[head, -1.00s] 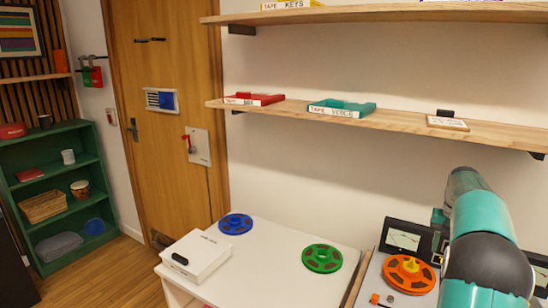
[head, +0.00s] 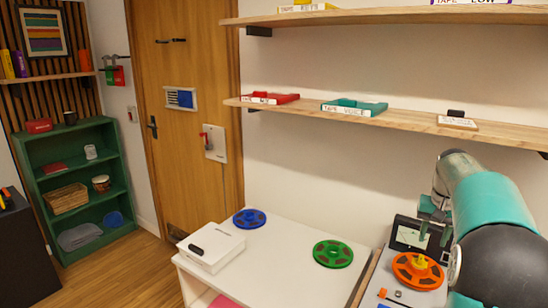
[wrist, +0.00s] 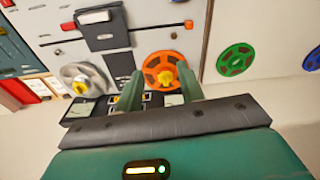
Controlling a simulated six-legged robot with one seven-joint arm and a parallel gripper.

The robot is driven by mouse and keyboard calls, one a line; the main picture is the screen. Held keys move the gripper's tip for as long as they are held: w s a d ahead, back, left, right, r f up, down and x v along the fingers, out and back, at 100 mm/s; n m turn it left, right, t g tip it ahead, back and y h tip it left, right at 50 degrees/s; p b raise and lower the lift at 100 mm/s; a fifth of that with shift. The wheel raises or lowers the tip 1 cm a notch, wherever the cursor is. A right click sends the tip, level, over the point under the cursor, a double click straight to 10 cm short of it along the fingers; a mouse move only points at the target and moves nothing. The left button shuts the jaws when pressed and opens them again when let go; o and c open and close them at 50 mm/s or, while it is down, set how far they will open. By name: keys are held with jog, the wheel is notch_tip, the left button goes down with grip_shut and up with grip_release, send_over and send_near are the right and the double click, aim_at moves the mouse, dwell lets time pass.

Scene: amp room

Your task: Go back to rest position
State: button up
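My gripper (wrist: 160,75) shows in the wrist view as two green fingers held apart with nothing between them. In the head view my gripper (head: 434,232) is at the right, partly hidden by my own teal and black arm. An orange reel (head: 417,271) with a yellow hub lies on the machine below it. The same orange reel (wrist: 168,71) shows just beyond the fingertips in the wrist view, apart from them as far as I can tell.
A white cabinet (head: 262,285) bears a green reel (head: 333,254), a blue reel (head: 249,218) and a white box (head: 211,251). A wooden shelf (head: 400,120) with red and teal trays runs along the wall. A green bookcase (head: 122,165) stands left, with open floor before it.

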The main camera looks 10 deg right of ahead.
jog(key=s+a+r+n+t, duration=0.1)
jog(key=s+a+r, duration=0.1)
jog(key=s+a, duration=0.35)
jog(key=s+a+r+n+t, duration=0.1)
jog(key=s+a+r, duration=0.1)
jog(key=a, duration=0.7)
jog(key=s+a+r+n+t, duration=0.1)
jog(key=s+a+r, duration=0.15)
jog(key=a, duration=0.55)
jog(key=s+a+f+n+t, duration=0.1)
jog(key=s+a+f, duration=0.2)
jog(key=s+a, duration=0.2)
jog(key=s+a+f+n, duration=0.2)
jog(key=s+a, duration=0.4)
jog(key=s, duration=0.4)
jog(key=shift+f+n+t, duration=0.3)
jog(key=shift+f+t, duration=0.1)
jog(key=shift+f, duration=0.45)
jog(key=shift+s+d, duration=0.1)
jog(key=shift+d, duration=0.05)
